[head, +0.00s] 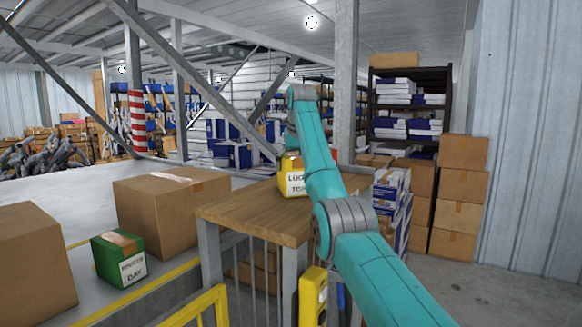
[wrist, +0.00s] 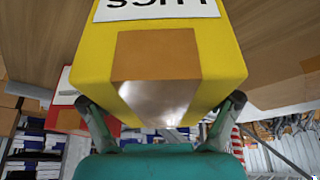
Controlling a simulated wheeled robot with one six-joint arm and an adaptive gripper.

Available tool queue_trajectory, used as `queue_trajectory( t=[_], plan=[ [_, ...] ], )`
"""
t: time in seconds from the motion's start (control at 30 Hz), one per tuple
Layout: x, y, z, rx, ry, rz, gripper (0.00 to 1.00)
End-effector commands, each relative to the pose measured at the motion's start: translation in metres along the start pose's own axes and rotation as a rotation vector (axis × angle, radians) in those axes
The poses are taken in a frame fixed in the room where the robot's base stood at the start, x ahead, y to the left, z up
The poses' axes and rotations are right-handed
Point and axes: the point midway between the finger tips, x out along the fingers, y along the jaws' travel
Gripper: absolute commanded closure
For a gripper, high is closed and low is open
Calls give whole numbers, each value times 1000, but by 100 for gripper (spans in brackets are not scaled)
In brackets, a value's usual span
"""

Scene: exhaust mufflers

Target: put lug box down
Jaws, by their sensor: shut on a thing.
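The yellow lug box (head: 291,163) has a white label with black letters and a brown tape strip. In the head view it is at the far part of the wooden table top (head: 245,216), partly hidden by my arm. In the wrist view the lug box (wrist: 227,62) fills the middle, with wood behind it. My gripper (wrist: 161,103) is shut on it, one finger at each side. I cannot tell whether its base touches the table. A red box with a white label (wrist: 75,118) is beside it in the wrist view, partly hidden.
A green box (head: 118,260) and large cartons (head: 165,212) stand left of the table. A yellow rail (head: 205,303) is in front. Stacked cartons (head: 459,195) and a loaded shelf (head: 410,107) stand at the right. The table's near part is clear.

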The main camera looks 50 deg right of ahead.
Motion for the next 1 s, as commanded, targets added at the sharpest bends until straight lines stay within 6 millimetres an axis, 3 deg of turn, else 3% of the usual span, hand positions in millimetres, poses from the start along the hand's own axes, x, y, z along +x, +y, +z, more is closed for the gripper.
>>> queue_trajectory(
  t=[0.3, 0.33, 0.37, 0.77, 1.0],
  plan=[
    [0, 0, 0, 0, 5, 0, 82],
    [1, 0, 0, 0, 2, 0, 10],
    [1, 0, 0, 0, 2, 0, 2],
    [0, 0, 0, 0, 2, 0, 0],
    [-31, -12, -2, -6, 5, -1, 0]
  ],
)
